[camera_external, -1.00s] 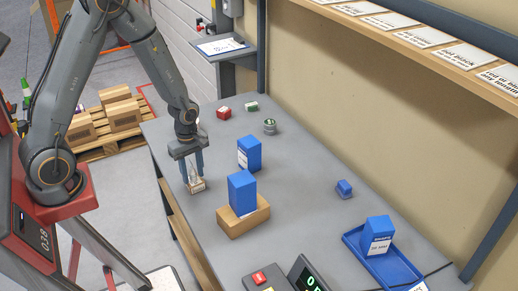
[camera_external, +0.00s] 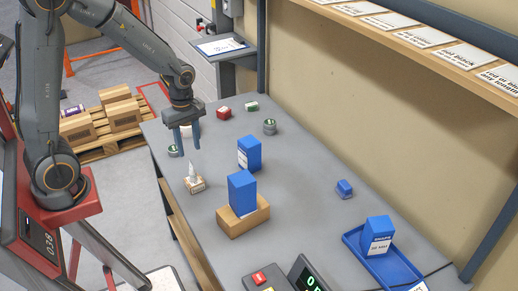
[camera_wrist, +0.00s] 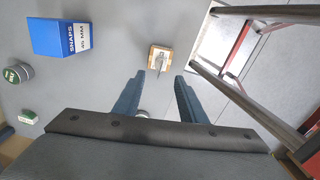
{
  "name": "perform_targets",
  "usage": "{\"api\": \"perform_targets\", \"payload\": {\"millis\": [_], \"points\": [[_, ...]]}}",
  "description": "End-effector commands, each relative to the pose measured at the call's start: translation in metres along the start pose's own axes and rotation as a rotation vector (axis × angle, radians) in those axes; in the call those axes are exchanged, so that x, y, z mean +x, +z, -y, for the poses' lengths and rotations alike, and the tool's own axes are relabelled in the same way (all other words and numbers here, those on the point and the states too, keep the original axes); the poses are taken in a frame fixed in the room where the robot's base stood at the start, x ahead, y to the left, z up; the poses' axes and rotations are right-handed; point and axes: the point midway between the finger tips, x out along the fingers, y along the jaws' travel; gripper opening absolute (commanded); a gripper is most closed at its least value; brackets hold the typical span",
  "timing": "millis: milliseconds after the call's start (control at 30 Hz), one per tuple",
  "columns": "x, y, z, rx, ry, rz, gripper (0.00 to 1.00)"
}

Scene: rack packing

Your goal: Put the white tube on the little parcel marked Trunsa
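The white tube (camera_external: 191,170) stands upright on a small cardboard parcel (camera_external: 194,185) near the table's left edge. The print on the parcel is too small to read. In the wrist view the tube (camera_wrist: 163,62) appears on top of the parcel (camera_wrist: 155,53), beyond my fingertips. My gripper (camera_external: 188,151) is open and empty, above and behind the parcel, apart from the tube. Its two spread fingers (camera_wrist: 160,88) also show in the wrist view.
A blue box (camera_external: 249,152) and another blue box (camera_external: 241,188) in a cardboard tray (camera_external: 234,224) stand to the right. A green-topped tin (camera_external: 270,126), a red box (camera_external: 224,113) and a small round tin (camera_external: 174,151) are farther back. Bare tabletop (camera_external: 300,165) lies right of the boxes.

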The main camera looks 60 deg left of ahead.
Motion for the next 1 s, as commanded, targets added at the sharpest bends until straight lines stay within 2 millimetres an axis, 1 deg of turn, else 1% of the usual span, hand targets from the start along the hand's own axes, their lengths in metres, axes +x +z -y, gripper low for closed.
{"api": "perform_targets", "payload": {"millis": [67,167,267,300,500,600,700,833,1000], "points": [[-0.001,0.003,0.002,0.046,0.002,0.0,0.38],[0.001,0.012,0.008,0.198,0.011,-0.002,0.38],[0.004,0.025,0.018,0.453,0.026,-0.007,0.38],[0.006,0.032,0.024,0.571,0.031,-0.009,0.38],[0.013,0.058,0.049,1.155,0.064,-0.035,0.38],[0.016,0.068,0.059,1.395,0.075,-0.051,0.38],[0.018,0.074,0.067,1.571,0.082,-0.064,0.38],[0.02,0.078,0.072,1.694,0.086,-0.074,0.38],[0.02,0.079,0.074,1.725,0.087,-0.077,0.38]]}}
